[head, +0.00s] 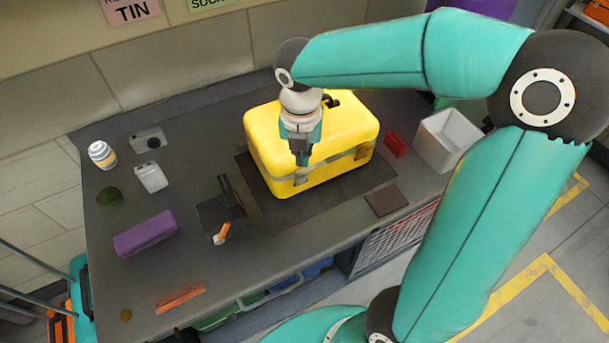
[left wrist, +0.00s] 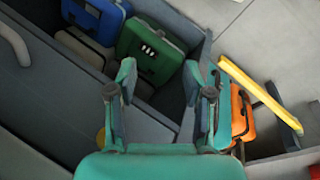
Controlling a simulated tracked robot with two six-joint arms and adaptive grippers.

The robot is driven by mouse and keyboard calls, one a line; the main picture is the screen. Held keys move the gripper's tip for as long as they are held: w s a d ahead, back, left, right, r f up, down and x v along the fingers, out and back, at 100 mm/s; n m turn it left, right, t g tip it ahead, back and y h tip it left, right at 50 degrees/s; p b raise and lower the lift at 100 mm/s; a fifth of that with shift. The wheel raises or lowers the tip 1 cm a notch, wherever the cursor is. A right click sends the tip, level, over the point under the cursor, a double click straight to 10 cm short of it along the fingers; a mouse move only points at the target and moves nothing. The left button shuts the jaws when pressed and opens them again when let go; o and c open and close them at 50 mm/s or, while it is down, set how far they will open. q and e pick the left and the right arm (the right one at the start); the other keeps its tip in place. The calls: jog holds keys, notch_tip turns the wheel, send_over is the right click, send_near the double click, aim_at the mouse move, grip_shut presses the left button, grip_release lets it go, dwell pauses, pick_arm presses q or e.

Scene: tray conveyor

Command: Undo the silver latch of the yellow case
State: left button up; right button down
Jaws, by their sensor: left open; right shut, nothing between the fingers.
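The yellow case (head: 262,140) lies closed on a dark mat on the table in the head view. A pale metallic band runs along its front, with a silver latch (head: 362,152) near the right and another light latch-like piece (head: 300,176) near the left. My right gripper (head: 302,162) is shut and empty, pointing down at the front of the case just above the left piece. I cannot tell whether it touches. It hides part of the case front. My left gripper (left wrist: 169,80) is open and empty in the left wrist view, away from the case.
A black stand (head: 222,212) and a purple box (head: 146,234) are left of the case. A red block (head: 396,145), white bin (head: 450,122) and brown square (head: 386,201) are right. Green (left wrist: 150,58) and blue (left wrist: 96,18) cases lie below my left gripper.

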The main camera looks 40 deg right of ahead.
aim_at(303, 175)
jog(key=shift+w+d+f+b, duration=0.1)
jog(key=shift+f+b, duration=0.9)
jog(key=shift+f, duration=0.35)
jog(key=shift+w+d+f+b, duration=0.1)
jog(key=shift+f+b, duration=0.9)
jog(key=shift+f, duration=0.3)
